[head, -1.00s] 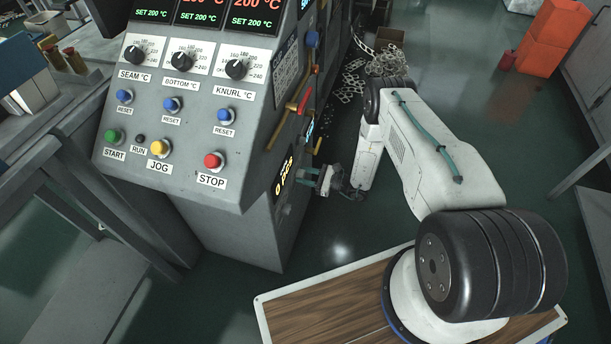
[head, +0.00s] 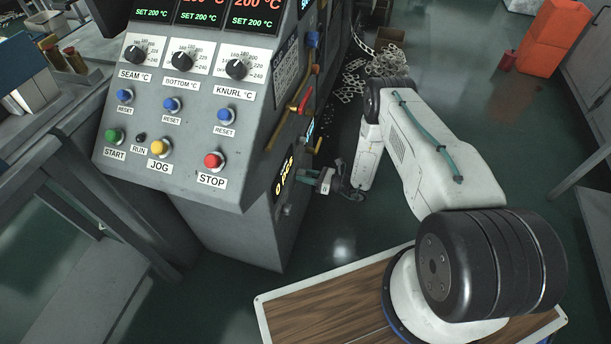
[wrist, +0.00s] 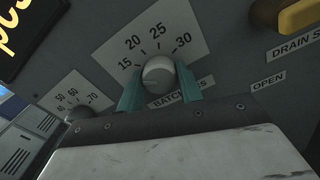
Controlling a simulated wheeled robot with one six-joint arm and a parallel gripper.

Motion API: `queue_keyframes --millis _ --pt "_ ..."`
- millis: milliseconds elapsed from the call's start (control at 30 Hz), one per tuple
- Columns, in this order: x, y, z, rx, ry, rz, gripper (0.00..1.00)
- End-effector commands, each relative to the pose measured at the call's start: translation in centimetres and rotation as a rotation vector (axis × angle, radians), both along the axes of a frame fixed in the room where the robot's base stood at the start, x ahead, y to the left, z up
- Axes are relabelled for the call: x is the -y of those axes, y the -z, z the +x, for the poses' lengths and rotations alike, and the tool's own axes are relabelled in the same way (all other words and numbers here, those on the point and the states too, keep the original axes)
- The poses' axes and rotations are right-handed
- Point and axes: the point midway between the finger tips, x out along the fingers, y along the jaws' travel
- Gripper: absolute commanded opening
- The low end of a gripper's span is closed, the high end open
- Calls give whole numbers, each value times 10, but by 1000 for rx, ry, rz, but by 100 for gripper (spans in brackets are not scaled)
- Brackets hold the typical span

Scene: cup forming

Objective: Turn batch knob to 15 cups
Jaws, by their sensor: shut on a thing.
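In the wrist view, the batch knob (wrist: 158,74) is a round grey-white knob on a pale scale plate marked 15, 20, 25 and 30. The label below it is partly covered by a finger. My gripper (wrist: 158,86) has its two teal fingers on either side of the knob, shut on it. Which mark the knob points to is hard to tell. In the head view, my gripper (head: 305,178) is at the side face of the machine, low down beside the lit counter display (head: 284,174). The knob is not clearly visible there.
A smaller knob (wrist: 78,112) with a 40 to 70 scale sits left of the batch knob. A yellow handle (wrist: 300,15) is at the upper right, near DRAIN and OPEN labels. The control panel (head: 185,140) with buttons stands left of my arm.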

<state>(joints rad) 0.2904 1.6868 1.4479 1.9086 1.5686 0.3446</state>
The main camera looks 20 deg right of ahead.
Motion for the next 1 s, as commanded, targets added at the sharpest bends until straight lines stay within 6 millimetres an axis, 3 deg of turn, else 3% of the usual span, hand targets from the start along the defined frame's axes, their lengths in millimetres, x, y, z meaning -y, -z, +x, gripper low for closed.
queue_keyframes --millis 333,900,933,1000 --pt "1 0 0 -135 2 98 13" --pt "1 0 -1 -166 3 120 13" --pt "1 0 -1 -165 3 120 39" --pt "1 0 -1 -165 3 120 58"
